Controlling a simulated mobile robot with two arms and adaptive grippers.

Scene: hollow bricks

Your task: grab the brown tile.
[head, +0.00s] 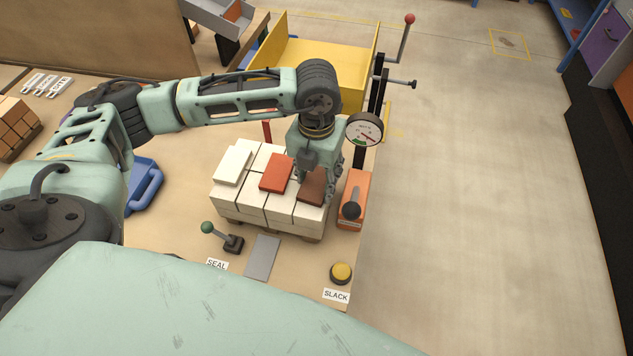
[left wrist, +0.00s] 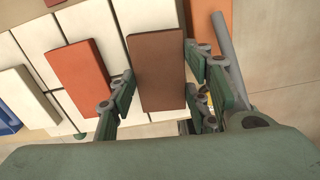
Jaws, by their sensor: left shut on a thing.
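The brown tile (head: 312,187) lies at the right end of the top of a stack of white bricks (head: 252,209). My left gripper (head: 318,190) reaches down over it from above. In the left wrist view the brown tile (left wrist: 158,72) sits between the two fingers of the left gripper (left wrist: 160,100), which is shut on it. The tile appears to rest on the white bricks; I cannot tell whether it is lifted. An orange-red tile (head: 276,172) lies left of it, and a white tile (head: 232,166) farther left. My right gripper is not in view.
An orange block with a black knob (head: 351,208) and a round gauge (head: 364,129) stand close to the right of the stack. A green-knobbed lever (head: 222,236), a grey plate (head: 262,257) and a yellow button (head: 341,272) are in front. A yellow bin (head: 318,58) stands behind.

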